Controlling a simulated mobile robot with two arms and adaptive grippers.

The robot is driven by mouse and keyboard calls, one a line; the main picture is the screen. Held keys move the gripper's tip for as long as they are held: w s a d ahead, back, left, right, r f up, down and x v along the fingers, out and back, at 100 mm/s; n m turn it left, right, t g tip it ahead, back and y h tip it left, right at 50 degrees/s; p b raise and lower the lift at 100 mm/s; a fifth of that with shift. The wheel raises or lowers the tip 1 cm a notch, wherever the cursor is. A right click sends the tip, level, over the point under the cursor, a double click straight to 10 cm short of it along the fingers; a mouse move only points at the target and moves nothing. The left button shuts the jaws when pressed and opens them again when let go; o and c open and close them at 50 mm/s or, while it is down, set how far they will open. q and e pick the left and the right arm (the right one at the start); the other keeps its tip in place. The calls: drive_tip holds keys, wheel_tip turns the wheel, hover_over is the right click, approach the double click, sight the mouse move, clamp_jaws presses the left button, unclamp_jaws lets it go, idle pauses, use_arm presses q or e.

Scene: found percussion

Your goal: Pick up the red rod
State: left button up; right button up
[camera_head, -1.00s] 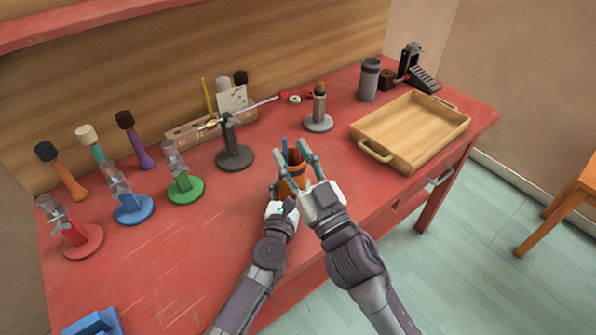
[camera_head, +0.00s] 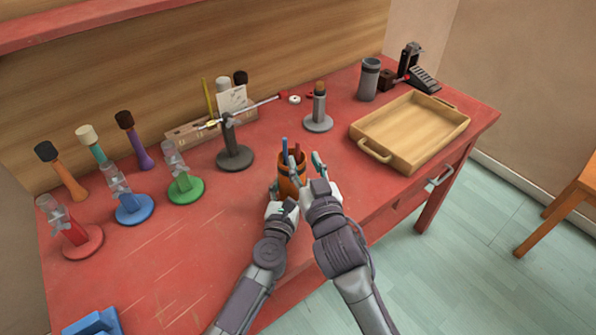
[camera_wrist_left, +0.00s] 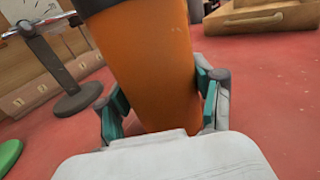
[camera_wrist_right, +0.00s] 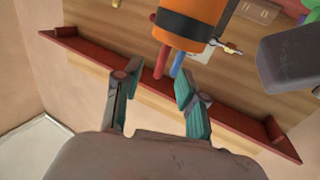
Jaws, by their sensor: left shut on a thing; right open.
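An orange cup (camera_head: 290,186) with a dark band stands near the table's front edge, and a blue rod (camera_head: 284,147) and the red rod (camera_head: 297,150) stick out of its top. My left gripper (camera_wrist_left: 160,95) is shut around the cup's orange body (camera_wrist_left: 152,50). My right gripper (camera_head: 305,161) is open beside the cup's mouth. In the right wrist view the red rod (camera_wrist_right: 161,61) and the blue rod (camera_wrist_right: 177,62) point out of the cup toward my open right gripper (camera_wrist_right: 155,92), with nothing between its fingers. The rods' lower ends are hidden in the cup.
A wooden tray (camera_head: 369,147) lies at the right. A dark stand (camera_head: 234,156) holding a long thin bar is behind the cup, with a grey stand (camera_head: 319,122) to its right. Coloured stands and shakers line the left. The table's left front is largely clear.

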sight(298, 151)
drive_tip(key=x, duration=0.4)
drive_tip(key=shift+a, duration=0.15)
clamp_jaws()
wheel_tip(298, 151, up, 18)
idle(0.5)
use_arm(q)
drive_tip(key=o, duration=1.4)
